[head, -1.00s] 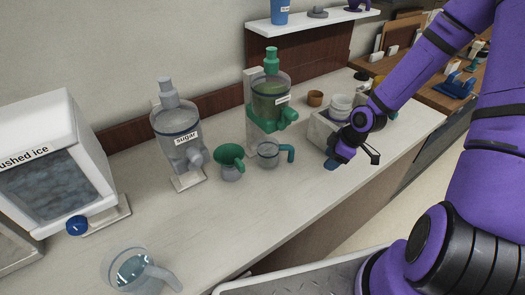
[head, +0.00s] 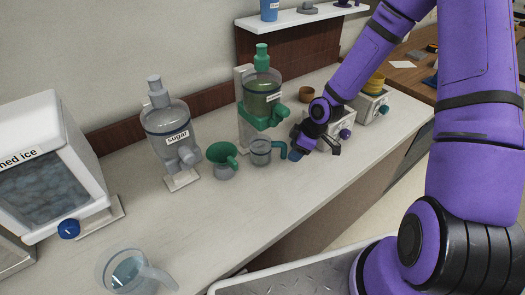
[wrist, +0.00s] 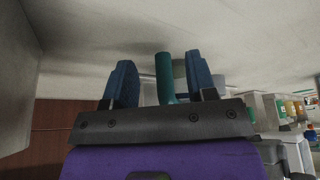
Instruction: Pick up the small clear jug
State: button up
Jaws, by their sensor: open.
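The small clear jug (head: 261,154) stands upright on the counter in front of the green dispenser. Its teal-green handle (head: 281,149) points right, towards my gripper (head: 298,153). My gripper is low over the counter, just right of the handle, open with nothing held. In the wrist view the handle (wrist: 165,78) shows between my two blue fingers (wrist: 160,82); I cannot tell how deep it sits between them. The jug's body is mostly hidden there. A larger clear jug (head: 117,262) with a clear handle stands at the front left.
A green funnel (head: 222,153) stands close left of the small jug. The sugar dispenser (head: 170,135) and green dispenser (head: 262,98) stand behind. An ice bin (head: 50,165) is at left, and a boxy unit (head: 345,125) is beside my wrist.

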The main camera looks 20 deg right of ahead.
aim_at(284, 150)
jog(key=a, duration=0.1)
jog(key=w+a, duration=0.1)
jog(key=a, duration=0.1)
jog(key=shift+w+a, duration=0.15)
jog(key=shift+w, duration=0.15)
jog(key=shift+w+a+f, duration=0.1)
jog(key=shift+f, duration=0.45)
grip_shut()
